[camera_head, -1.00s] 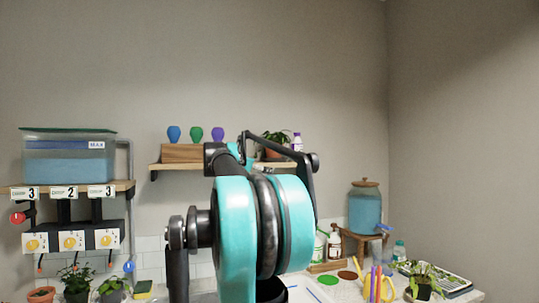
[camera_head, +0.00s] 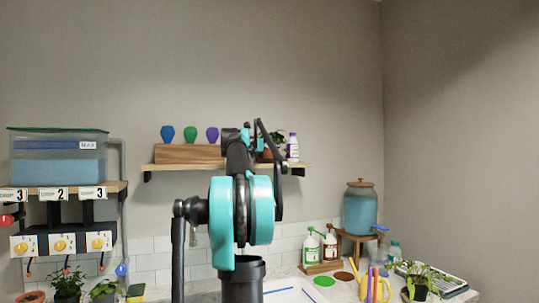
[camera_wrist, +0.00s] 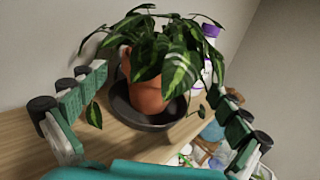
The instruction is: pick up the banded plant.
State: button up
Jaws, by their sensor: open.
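A plant with dark green leaves striped in pale green (camera_wrist: 180,70) stands upright in a terracotta pot (camera_wrist: 147,92) on a dark saucer (camera_wrist: 125,112), in the middle of the wrist view. In the head view the same plant (camera_head: 279,139) is on the wall shelf, partly hidden by my arm. My gripper (camera_wrist: 157,85) is open, with one finger to the left of the pot and one to the right. The pot shows between and beyond the fingers, and I see no grip on it. A few leaves hang near the fingers.
A white bottle with a purple cap (camera_head: 292,147) stands right beside the plant; it also shows behind the leaves in the wrist view (camera_wrist: 210,45). The wooden shelf (camera_head: 205,167) also holds a wooden block (camera_head: 188,153) with coloured vases. Spray bottles (camera_head: 311,243) stand on the counter below.

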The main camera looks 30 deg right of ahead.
jog(key=shift+w+x, duration=0.25)
jog(key=shift+x, duration=2.55)
jog(key=shift+a, duration=0.15)
jog(key=shift+c, duration=0.5)
jog(key=shift+r, duration=0.1)
jog(key=c, duration=1.4)
